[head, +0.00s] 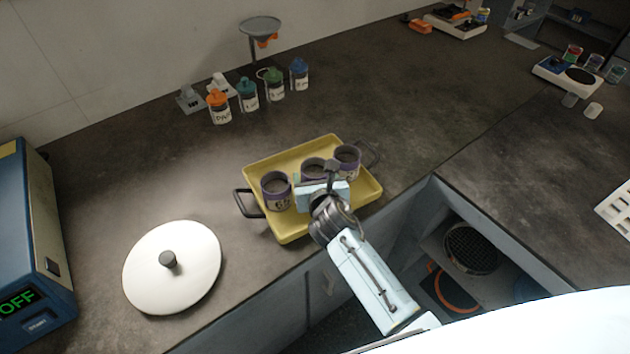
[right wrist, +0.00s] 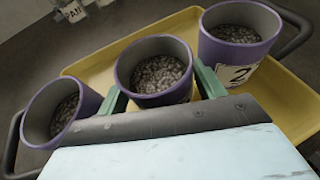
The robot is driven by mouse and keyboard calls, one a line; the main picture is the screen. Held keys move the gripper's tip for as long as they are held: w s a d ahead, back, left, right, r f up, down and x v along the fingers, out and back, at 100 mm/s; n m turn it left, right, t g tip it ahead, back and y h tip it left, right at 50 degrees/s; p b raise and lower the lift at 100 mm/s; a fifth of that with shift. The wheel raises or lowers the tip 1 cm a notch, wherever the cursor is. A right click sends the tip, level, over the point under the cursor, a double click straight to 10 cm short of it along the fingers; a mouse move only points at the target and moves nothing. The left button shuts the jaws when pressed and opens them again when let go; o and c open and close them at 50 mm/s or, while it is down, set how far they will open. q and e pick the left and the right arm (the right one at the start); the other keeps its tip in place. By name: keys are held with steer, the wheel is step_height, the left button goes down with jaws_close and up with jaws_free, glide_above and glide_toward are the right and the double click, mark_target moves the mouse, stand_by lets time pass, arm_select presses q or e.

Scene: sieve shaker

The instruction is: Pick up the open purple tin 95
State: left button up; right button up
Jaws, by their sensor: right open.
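Three open purple tins filled with dark grains stand upright in a yellow tray (head: 292,234). The left tin (head: 276,192) has a white label whose number I cannot read surely; it also shows in the right wrist view (right wrist: 62,112). The middle tin (right wrist: 152,72) has its label mostly hidden behind my gripper. The right tin (right wrist: 240,38) has a label showing a 2; it is also in the head view (head: 347,160). My right gripper (head: 314,177) is open, its green fingers on either side of the middle tin (head: 312,165). I cannot tell whether they touch it. My left gripper is out of view.
The tray has dark handles at both ends. A white lid (head: 190,265) with a dark knob lies left of it, near a blue machine (head: 40,240) reading OFF. Several capped jars (head: 247,97) stand behind, by a grey funnel stand (head: 260,27). An open recess (head: 450,270) lies front right.

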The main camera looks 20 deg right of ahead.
steer(key=shift+w+f, duration=0.25)
steer(key=shift+w, duration=0.3)
steer(key=shift+d, duration=0.1)
steer(key=shift+r, duration=0.1)
steer(key=c, duration=0.8)
